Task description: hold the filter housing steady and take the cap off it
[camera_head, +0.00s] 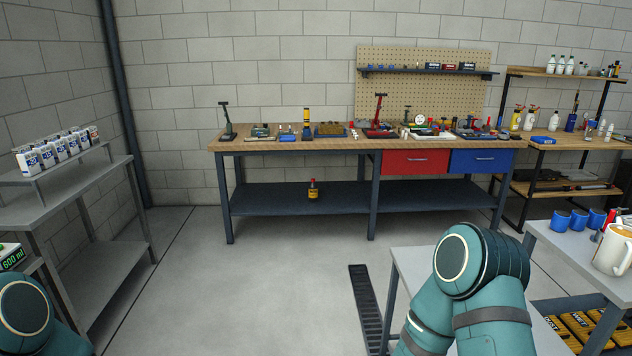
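I cannot pick out the filter housing or its cap in this view. Teal links of my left arm show at the bottom left corner. Teal links of my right arm rise at the bottom right, in front of a light grey table (408,268), and hide part of it. Neither gripper is in view, so I cannot see whether they hold anything.
A wooden-topped workbench (290,143) with tools stands at the back wall. A grey shelf unit (75,190) carries white-and-blue boxes (60,150) at left. At right, a grey table (560,240) holds blue cups (578,220) and a mug (612,250). The middle floor is clear.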

